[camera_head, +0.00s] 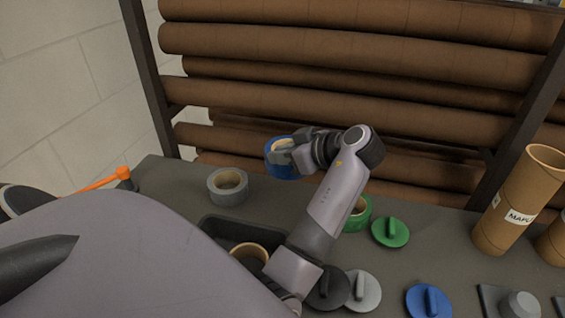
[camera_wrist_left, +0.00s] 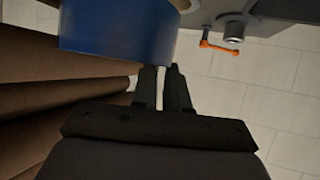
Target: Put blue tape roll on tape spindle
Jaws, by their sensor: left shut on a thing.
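The blue tape roll (camera_head: 271,165) is off the table, in front of the cardboard tubes in the head view. My left gripper (camera_head: 287,152) is shut on its wall. In the left wrist view the roll (camera_wrist_left: 115,28) fills the upper left, at the tips of my left gripper (camera_wrist_left: 163,72). A dark post with an orange lever (camera_head: 100,181) stands at the table's left back edge; the lever (camera_wrist_left: 219,47) also shows in the left wrist view, apart from the roll. I cannot tell whether this post is the tape spindle. My right gripper is not in view.
A green roll (camera_head: 358,213) is partly hidden behind my arm. Green (camera_head: 390,232) and blue (camera_head: 429,301) knobbed discs lie right. Cardboard tubes (camera_head: 506,200) stand far right.

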